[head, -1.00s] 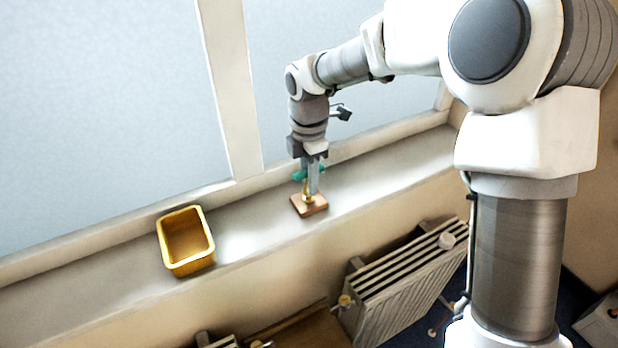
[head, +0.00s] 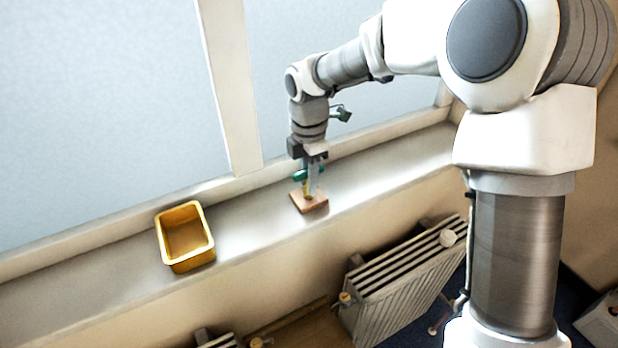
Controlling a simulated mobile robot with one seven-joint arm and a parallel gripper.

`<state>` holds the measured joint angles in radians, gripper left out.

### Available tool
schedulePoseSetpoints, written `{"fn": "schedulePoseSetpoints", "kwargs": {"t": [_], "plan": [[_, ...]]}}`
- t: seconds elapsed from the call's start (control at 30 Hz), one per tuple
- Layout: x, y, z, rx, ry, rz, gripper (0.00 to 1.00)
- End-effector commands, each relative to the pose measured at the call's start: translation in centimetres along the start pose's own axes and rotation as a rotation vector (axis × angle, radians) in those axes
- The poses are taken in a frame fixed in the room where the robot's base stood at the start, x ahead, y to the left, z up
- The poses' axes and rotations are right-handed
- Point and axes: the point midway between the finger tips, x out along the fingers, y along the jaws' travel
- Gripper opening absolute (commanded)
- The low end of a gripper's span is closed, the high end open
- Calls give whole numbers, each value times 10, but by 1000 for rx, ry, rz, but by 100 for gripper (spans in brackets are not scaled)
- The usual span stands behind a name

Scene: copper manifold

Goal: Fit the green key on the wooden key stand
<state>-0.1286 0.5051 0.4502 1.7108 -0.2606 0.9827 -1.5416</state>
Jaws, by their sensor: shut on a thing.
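The wooden key stand (head: 316,207) is a small brown block lying on the window sill, with a short brass-coloured piece standing at its middle. My gripper (head: 309,187) points down directly over the stand. It is shut on the green key (head: 299,176), whose green part sticks out to the left of the fingers. The fingers hide much of the key and of the brass piece. I cannot tell whether the key touches the stand.
A yellow open bin (head: 186,258) stands on the sill (head: 240,222) to the left, apart from the stand. The window frame (head: 232,90) rises behind. A radiator (head: 405,280) is below the sill's front edge. The sill right of the stand is clear.

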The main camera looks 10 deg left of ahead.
Motion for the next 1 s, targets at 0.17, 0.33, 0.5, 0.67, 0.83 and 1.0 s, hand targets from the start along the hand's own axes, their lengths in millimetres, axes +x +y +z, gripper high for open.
{"fn": "schedulePoseSetpoints", "kwargs": {"t": [0.17, 0.33, 0.5, 0.67, 0.83, 1.0], "plan": [[3, 0, 0, 0, 0, 0, 0], [4, 0, 0, 0, 0, 0, 35], [4, 0, 0, 0, 0, 0, 61], [4, 0, 0, 0, 0, 0, 61], [1, 0, 0, 0, -1, 1, 61], [-22, 1, 0, 0, -2, 6, 61]]}}
